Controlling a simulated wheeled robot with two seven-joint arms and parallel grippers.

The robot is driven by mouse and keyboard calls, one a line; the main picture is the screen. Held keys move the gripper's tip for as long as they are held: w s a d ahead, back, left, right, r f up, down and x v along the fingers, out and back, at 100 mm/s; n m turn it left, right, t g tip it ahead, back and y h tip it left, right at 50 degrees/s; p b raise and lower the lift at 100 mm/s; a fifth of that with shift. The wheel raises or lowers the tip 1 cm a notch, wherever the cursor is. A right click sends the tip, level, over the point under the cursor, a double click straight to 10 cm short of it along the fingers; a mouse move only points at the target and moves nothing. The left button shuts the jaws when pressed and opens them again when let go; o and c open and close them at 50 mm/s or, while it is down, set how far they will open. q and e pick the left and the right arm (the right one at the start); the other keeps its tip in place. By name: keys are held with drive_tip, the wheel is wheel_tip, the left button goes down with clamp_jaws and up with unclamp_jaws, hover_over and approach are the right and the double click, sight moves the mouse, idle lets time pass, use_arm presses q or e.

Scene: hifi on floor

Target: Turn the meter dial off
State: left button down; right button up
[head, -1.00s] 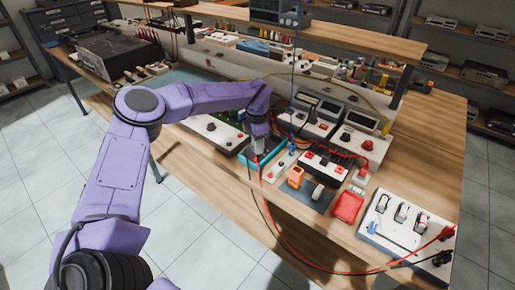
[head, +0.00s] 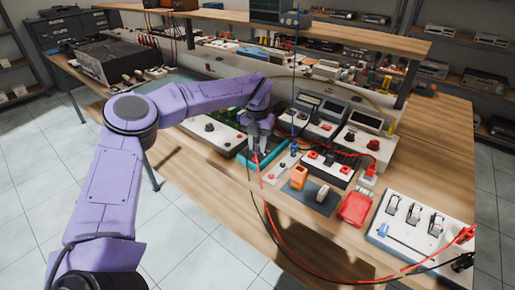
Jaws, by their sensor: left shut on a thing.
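The teal-edged meter (head: 277,157) lies on the wooden bench, near its front edge. My left gripper (head: 258,150) points down over it from the left, with its fingers at the meter's face. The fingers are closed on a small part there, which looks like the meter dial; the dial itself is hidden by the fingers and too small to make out. My right gripper is not in view.
A white panel with a red knob (head: 283,165), an orange block (head: 299,177) on a dark mat and a red tray (head: 355,207) stand close by on the right. A red cable (head: 274,228) loops over the bench's front edge. A white switch panel (head: 418,226) is at the right.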

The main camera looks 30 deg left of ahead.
sight(258, 146)
use_arm(q)
drive_tip(key=n+b, duration=0.4)
drive_tip(key=n, duration=0.2)
drive_tip(key=shift+f+b, duration=0.2)
drive_tip(key=shift+b, duration=0.1)
drive_tip(key=n+b, duration=0.2)
drive_tip(key=n, duration=0.1)
drive_tip(key=shift+n, duration=0.3)
drive_tip(key=shift+r+n+b, duration=0.15)
drive_tip(key=shift+n+b, duration=0.75)
drive_tip(key=shift+n, duration=0.1)
drive_tip(key=c, duration=0.9)
unclamp_jaws()
drive_tip(key=shift+o, duration=0.2)
drive_tip(key=shift+r, duration=0.15)
wheel_tip(258, 146, up, 10)
drive_tip(key=p, duration=0.1)
drive_tip(key=shift+r+p, duration=0.2)
drive_tip(key=shift+p, duration=0.1)
